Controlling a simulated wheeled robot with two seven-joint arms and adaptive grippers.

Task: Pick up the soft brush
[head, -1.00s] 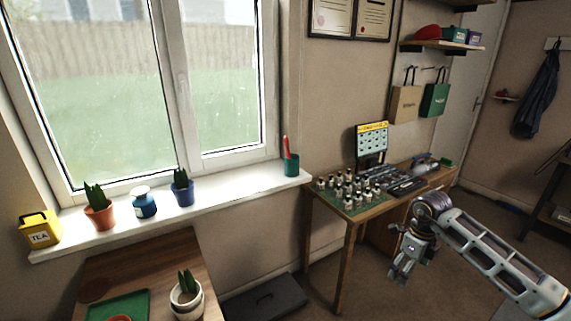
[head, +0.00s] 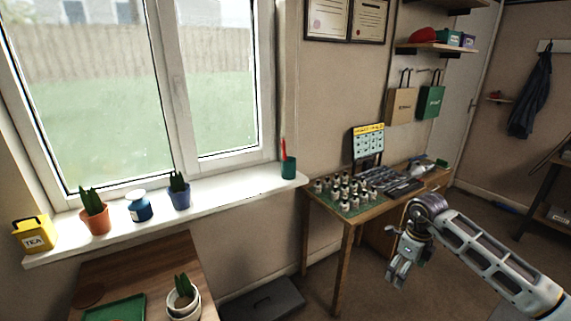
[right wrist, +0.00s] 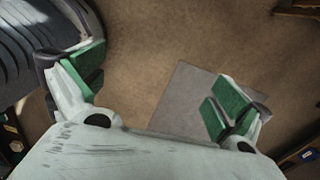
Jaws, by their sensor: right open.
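I cannot make out a soft brush for certain. A thin red item (head: 283,148) stands upright in a dark green cup (head: 288,168) at the right end of the windowsill; its type is too small to tell. My right gripper (head: 399,276) hangs in front of the desk, apart from the cup and the desk, with its fingers pointing down. In the right wrist view the right gripper (right wrist: 155,92) is open, with green pads wide apart and only floor between them. My left gripper is not in view.
The desk (head: 353,225) holds rows of small knobs (head: 343,190), dark trays and a chart stand (head: 368,142). A wooden table (head: 165,262) stands at lower left. Floor under the gripper is clear.

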